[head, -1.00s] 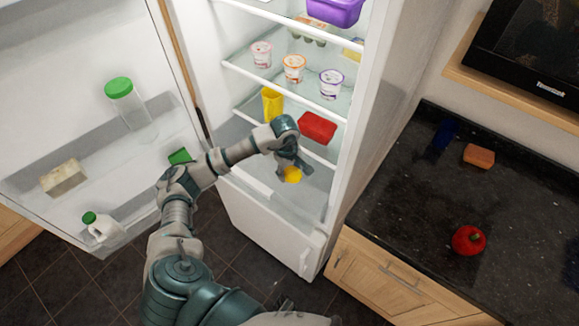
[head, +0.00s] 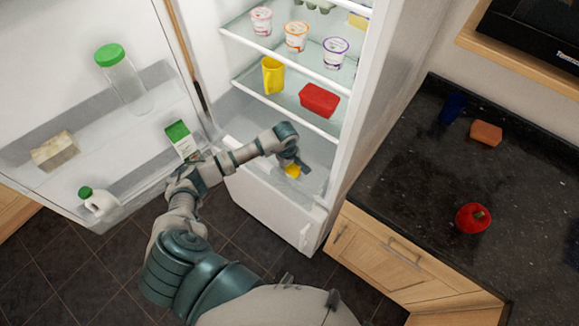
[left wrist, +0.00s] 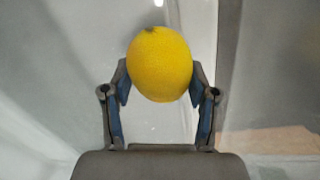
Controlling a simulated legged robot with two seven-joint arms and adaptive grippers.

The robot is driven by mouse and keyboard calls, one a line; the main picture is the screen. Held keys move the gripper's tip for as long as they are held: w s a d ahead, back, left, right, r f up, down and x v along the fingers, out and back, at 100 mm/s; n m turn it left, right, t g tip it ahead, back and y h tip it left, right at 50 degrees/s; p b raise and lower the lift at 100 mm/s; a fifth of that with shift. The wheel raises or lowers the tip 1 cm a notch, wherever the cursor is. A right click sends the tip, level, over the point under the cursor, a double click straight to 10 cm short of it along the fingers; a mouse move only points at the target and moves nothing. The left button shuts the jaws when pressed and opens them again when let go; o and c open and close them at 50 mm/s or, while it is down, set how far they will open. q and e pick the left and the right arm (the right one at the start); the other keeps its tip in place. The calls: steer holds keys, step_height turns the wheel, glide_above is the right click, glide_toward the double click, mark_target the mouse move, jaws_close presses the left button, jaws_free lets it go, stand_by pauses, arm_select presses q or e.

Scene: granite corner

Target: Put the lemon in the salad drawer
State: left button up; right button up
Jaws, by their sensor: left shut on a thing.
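The yellow lemon (left wrist: 159,64) is held between the two fingertips of my left gripper (left wrist: 160,85) in the left wrist view. In the head view the lemon (head: 292,171) shows partly below my left gripper (head: 292,166), which covers some of it. My left gripper is shut on it, low inside the open fridge. The salad drawer (head: 262,145) is the pale compartment at the bottom of the fridge, partly hidden by my arm; I cannot tell whether the lemon is inside its walls. My right gripper is not in view.
The fridge door (head: 60,90) stands open at left with bottles and cartons. A yellow cup (head: 272,75) and a red container (head: 319,100) stand on the shelf above my gripper.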

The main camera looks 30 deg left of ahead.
arm_select(q)
steer(key=shift+a+f, duration=0.15)
steer(key=shift+f, duration=0.1)
steer(key=o, duration=1.2)
steer(key=shift+d+r, duration=0.1)
steer(key=shift+d, duration=0.1)
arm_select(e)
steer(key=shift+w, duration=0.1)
arm_select(q)
steer(key=shift+r, duration=0.1)
steer(key=r, duration=1)
steer(key=shift+s+a+r+p, duration=0.25)
steer(key=shift+r+p, duration=0.05)
steer(key=shift+p, duration=0.1)
steer(key=shift+r, duration=0.6)
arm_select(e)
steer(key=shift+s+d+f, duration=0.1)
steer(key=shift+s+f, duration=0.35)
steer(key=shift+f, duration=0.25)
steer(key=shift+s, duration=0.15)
